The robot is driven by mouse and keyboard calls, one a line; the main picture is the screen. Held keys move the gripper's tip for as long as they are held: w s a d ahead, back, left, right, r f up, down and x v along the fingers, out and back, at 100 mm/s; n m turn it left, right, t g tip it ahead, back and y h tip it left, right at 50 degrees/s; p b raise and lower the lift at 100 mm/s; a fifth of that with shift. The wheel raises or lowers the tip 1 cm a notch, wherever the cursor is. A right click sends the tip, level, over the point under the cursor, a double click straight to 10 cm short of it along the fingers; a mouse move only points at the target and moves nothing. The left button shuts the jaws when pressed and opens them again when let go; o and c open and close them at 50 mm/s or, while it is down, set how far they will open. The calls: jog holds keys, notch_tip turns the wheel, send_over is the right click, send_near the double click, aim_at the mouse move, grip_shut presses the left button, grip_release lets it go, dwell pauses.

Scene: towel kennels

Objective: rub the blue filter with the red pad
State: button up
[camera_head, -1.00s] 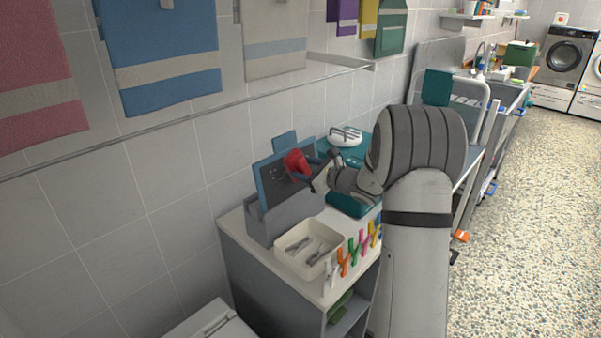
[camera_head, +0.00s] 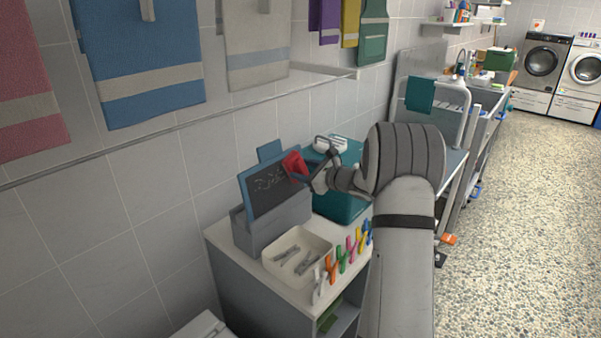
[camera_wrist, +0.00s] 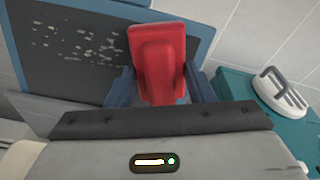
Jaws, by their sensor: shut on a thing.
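The blue filter (camera_head: 247,192) is a blue-framed panel with a dark grey mesh face, standing tilted in a grey holder on the cabinet top. Pale specks (camera_wrist: 78,45) are scattered on the left and middle of its mesh in the wrist view. My gripper (camera_wrist: 160,90) is shut on the red pad (camera_wrist: 157,58), which also shows in the head view (camera_head: 293,164). The pad is in front of the right part of the filter's face. I cannot tell whether it touches the mesh. The pad hides part of the filter's right side.
A cream tray (camera_head: 272,262) with grey clips and a row of coloured clips stand at the cabinet's front.

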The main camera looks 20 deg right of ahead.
jog(key=shift+w+d, duration=0.45)
jog(key=shift+d, duration=0.2)
jog(key=shift+f+b, duration=0.1)
jog(key=shift+b, duration=0.2)
